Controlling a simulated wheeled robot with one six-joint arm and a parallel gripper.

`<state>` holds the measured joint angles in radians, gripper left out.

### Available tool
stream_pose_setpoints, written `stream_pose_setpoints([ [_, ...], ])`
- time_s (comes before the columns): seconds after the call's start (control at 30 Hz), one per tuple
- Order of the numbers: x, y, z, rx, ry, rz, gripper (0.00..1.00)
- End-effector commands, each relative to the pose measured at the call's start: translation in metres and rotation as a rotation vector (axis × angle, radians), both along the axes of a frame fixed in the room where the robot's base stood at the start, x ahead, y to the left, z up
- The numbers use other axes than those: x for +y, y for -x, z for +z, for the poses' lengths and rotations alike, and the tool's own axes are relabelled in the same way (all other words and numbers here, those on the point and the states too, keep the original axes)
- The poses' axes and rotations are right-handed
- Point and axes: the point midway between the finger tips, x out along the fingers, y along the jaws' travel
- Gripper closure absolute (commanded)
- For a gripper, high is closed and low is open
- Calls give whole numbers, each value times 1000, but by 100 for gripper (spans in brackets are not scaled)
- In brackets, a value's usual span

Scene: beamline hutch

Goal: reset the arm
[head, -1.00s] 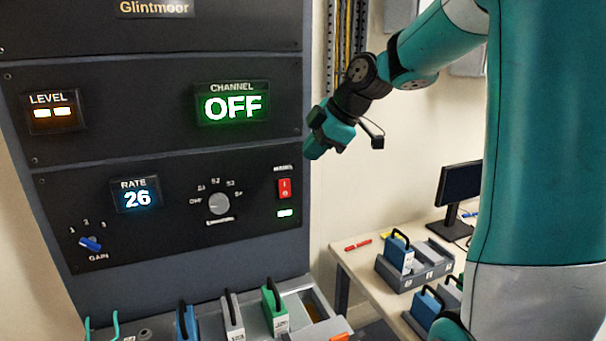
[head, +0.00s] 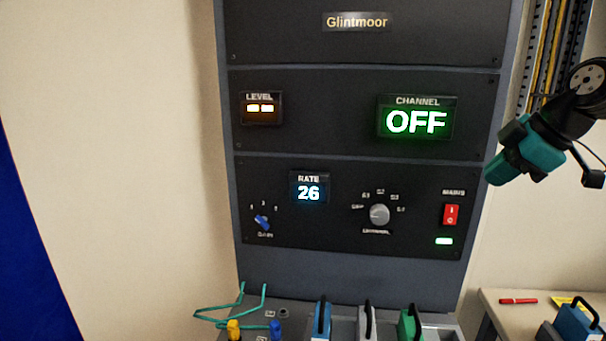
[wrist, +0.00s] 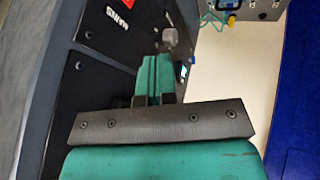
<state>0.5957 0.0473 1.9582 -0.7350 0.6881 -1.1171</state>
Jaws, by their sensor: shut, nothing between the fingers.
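My gripper (head: 508,166) is at the right of the head view, in front of the right edge of the rack panel and above the side table. Its teal fingers are closed together with nothing between them. In the wrist view the closed fingers (wrist: 152,80) point along the dark panel, with the grey channel knob (wrist: 170,36) beyond them. The rack (head: 345,280) shows CHANNEL OFF, RATE 26 and two lit LEVEL bars.
A blue gain knob (head: 262,222) sits at the panel's lower left. Blue, grey and green handled modules (head: 410,325) and teal wire hooks (head: 240,300) stand on the ledge below. A side table (head: 500,312) with a red pen (head: 518,301) is at right.

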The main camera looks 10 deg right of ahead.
Motion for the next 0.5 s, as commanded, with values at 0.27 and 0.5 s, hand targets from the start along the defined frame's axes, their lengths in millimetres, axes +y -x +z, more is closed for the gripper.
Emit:
stream_pose_setpoints([
  [0.27,167,84,-43,341,-187,-126,100],
  [0.5,232,192,-84,612,-196,-307,100],
])
